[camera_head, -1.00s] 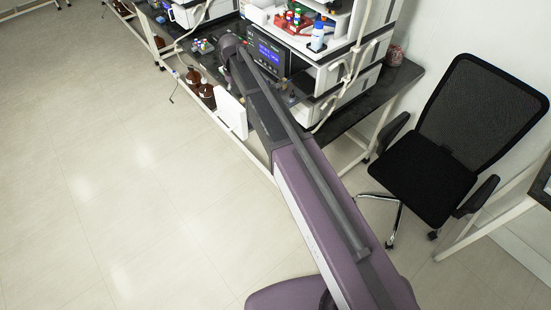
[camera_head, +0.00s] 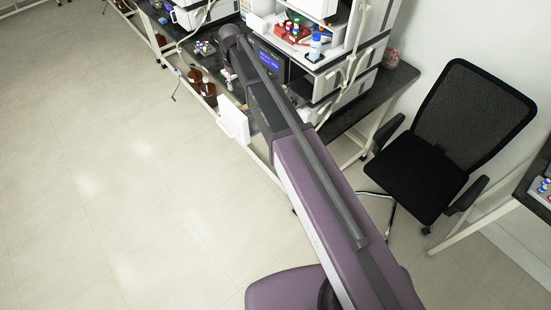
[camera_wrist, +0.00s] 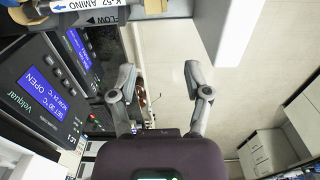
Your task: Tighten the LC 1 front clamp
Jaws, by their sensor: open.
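In the wrist view, a white column (camera_wrist: 90,3) labelled "K-52 AMINO", with a "FLOW" mark, runs along the top left edge. A dark instrument panel (camera_wrist: 35,95) with a blue screen reading "OPEN" is at the left. In the head view my arm hides the gripper and the clamp.
The instrument stack (camera_head: 327,60) stands on a dark bench (camera_head: 392,85). A white open panel (camera_head: 233,120) sticks out in front. A black office chair (camera_head: 425,170) is at the right. The floor at the left is clear.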

